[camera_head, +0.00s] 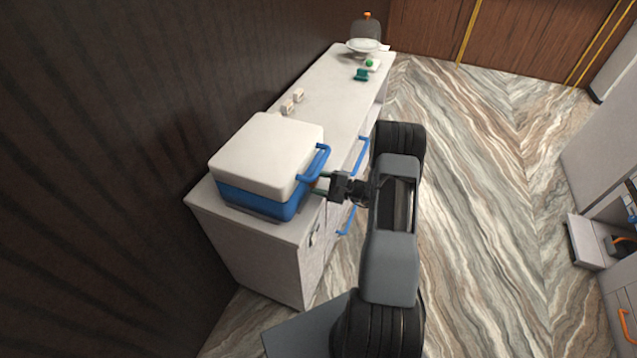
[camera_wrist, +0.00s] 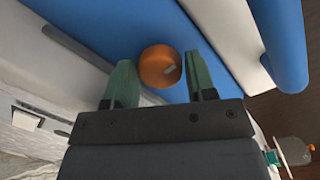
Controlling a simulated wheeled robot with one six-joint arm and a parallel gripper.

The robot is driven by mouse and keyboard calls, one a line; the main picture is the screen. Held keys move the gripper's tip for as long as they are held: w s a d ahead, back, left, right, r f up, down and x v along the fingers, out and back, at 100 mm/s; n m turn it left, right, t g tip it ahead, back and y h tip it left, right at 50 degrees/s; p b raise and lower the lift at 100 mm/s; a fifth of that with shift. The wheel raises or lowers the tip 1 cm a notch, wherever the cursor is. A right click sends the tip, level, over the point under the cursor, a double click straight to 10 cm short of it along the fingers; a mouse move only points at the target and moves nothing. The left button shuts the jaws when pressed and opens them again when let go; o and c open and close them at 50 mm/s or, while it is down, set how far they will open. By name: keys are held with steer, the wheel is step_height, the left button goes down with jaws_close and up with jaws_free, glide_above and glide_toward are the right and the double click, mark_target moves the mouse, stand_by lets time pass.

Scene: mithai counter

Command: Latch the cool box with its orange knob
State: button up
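The cool box (camera_head: 255,200) has a blue body and a white lid (camera_head: 268,148), and stands on the near end of the counter. Its lid lies flat on the body. A blue handle (camera_head: 316,162) sticks out on its right side; a blue bar also shows in the wrist view (camera_wrist: 283,45). The orange knob (camera_wrist: 159,66) is on the blue front face and is hidden in the head view. My gripper (camera_head: 318,184) is at that face. In the wrist view its green fingers (camera_wrist: 160,78) are open, one on each side of the knob, with gaps showing.
The white counter (camera_head: 330,85) runs to the back, with small pale blocks (camera_head: 293,101), a green item (camera_head: 361,75) and a scale-like device (camera_head: 365,45) on it. Blue drawer handles (camera_head: 347,219) are below my gripper. Marble floor lies open to the right.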

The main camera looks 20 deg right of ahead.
steer(key=c, duration=0.5)
steer(key=shift+f+m+b, duration=0.15)
steer(key=shift+m+b, duration=0.7)
steer(key=shift+m, duration=0.35)
steer(key=m+b, duration=0.1)
steer(key=m, duration=0.3)
steer(key=shift+m+t, duration=0.3)
steer(key=shift+m, duration=0.1)
steer(key=m, duration=0.5)
steer(key=shift+m+t, duration=0.4)
steer(key=m, duration=0.5)
steer(key=shift+d+m+p, duration=0.1)
steer(key=shift+m+p, duration=0.2)
steer(key=shift+m, duration=0.1)
